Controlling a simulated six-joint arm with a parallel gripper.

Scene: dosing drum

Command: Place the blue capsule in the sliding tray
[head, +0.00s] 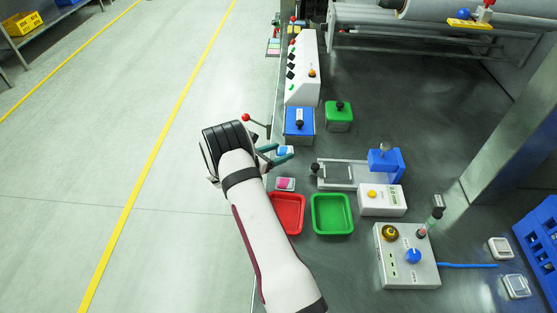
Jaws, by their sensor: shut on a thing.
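The blue capsule (286,149) is a small pale case with a blue middle, at the left edge of the dark table in the head view. My gripper (280,153) has its teal fingers around the capsule and is shut on it. The fingers hide part of it, and I cannot tell its height above the table. The sliding tray (336,172) appears as a grey plate on light rails, to the right of my gripper and apart from it. A blue block (385,159) stands at the right end of the rails.
A pink capsule (285,184), a red tray (288,214) and a green tray (332,214) lie nearer. A blue box (299,127) and a green box (339,117) stand behind my gripper. A red-knobbed lever (246,118) is close by. A control box (408,257) stands nearer right.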

